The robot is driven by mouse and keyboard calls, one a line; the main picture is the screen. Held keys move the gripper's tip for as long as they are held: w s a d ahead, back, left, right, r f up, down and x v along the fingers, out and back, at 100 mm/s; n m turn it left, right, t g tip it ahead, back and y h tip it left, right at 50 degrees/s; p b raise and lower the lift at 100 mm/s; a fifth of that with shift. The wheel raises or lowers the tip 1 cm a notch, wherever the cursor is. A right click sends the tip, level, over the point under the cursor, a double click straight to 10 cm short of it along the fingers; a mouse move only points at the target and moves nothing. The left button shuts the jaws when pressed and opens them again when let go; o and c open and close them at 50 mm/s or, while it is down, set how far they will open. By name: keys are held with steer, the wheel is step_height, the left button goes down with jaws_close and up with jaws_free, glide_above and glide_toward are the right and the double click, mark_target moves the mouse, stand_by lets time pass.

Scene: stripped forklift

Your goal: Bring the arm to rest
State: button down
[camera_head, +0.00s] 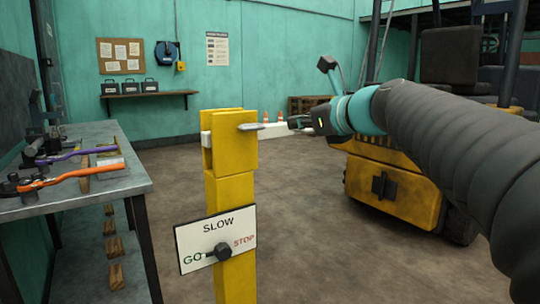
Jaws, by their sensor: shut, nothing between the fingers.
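My gripper (301,122) is at mid-height in the head view, at the end of my arm, which reaches in from the right edge. It is shut and appears empty. Just left of it stands a yellow post (230,190) with a pale metal piece (250,127) sticking out at its top right.
The post bears a SLOW/GO/STOP sign (218,238) with a dark knob. A grey workbench (85,190) with tools stands at left. A yellow forklift (395,190) stands behind my arm at right. Open floor (165,165) lies between bench and post.

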steer(key=s+d+f+n+g+h, duration=0.1)
steer(key=s+f+n+g+h, duration=0.15)
steer(key=f+n, duration=0.55)
steer(key=s+d+f+n+g+h, duration=0.1)
steer(key=s+d+f+n+g, duration=0.1)
steer(key=s+f+n, duration=0.5)
steer(key=s+d+f+n+g+h, duration=0.1)
steer(key=s+d+f+n+h, duration=0.1)
steer(key=s+f+n, duration=0.4)
steer(key=s+d+f+n+g+h, duration=0.2)
steer(key=s+f+n, duration=0.4)
steer(key=s+f, duration=0.6)
steer(key=shift+s+d+f+h, duration=0.35)
steer(key=shift+d+f+h, duration=0.05)
steer(key=shift+h, duration=0.05)
